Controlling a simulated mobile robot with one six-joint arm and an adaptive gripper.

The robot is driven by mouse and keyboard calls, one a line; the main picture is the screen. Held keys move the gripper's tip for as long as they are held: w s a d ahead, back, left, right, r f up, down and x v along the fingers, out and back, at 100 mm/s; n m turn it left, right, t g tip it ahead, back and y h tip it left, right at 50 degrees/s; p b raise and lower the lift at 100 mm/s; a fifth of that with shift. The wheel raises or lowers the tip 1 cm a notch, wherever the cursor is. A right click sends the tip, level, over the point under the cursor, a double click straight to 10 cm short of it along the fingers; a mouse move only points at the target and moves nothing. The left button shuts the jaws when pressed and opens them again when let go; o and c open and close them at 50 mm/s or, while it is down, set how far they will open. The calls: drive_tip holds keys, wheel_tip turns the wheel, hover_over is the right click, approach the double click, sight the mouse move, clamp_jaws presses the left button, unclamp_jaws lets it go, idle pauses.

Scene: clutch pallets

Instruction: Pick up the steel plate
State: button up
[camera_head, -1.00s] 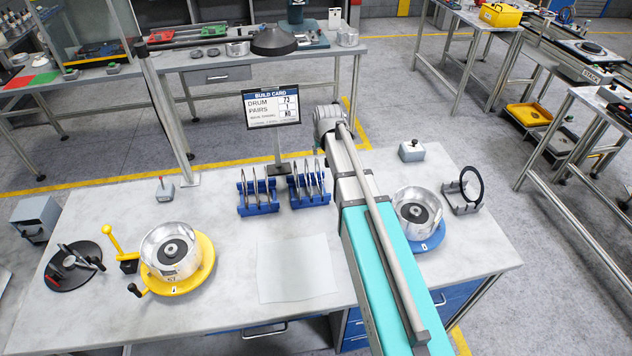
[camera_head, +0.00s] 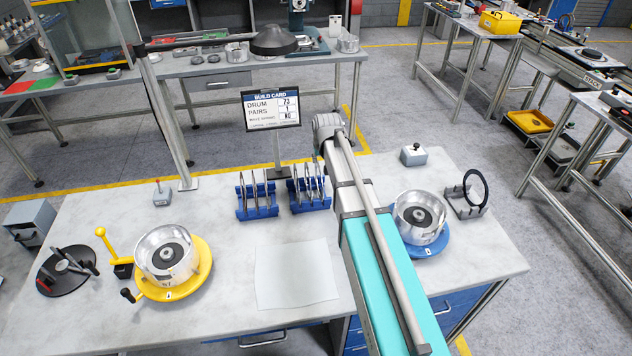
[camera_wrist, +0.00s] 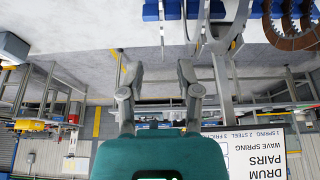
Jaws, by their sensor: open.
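Thin upright plates stand in two blue racks behind the white sheet. The right rack (camera_head: 309,207) holds several shiny plates that look like steel (camera_head: 314,182); the left rack (camera_head: 258,212) holds several darker-looking plates. In the wrist view, which is upside down, grey plates (camera_wrist: 194,22) show at a blue rack (camera_wrist: 152,11) along the top edge, with brown rings (camera_wrist: 290,25) at the top right. My gripper (camera_wrist: 158,75) is open and empty, its fingers apart from the plates. In the head view my arm hides the fingers; its wrist end is just behind the right rack.
The build card on its post (camera_head: 271,109) stands close left of my arm. A silver drum on a yellow turntable (camera_head: 200,277) is front left; another on a blue turntable (camera_head: 431,247) is right. A black ring stands on a holder (camera_head: 466,207). A white sheet (camera_head: 297,275) lies flat, clear.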

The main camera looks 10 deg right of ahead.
sight(319, 165)
drive_tip(key=shift+f, duration=0.1)
drive_tip(key=shift+b+x, duration=2.4)
drive_tip(key=shift+x, duration=0.1)
drive_tip(key=shift+a, duration=0.15)
drive_tip(key=shift+c, duration=0.2)
clamp_jaws()
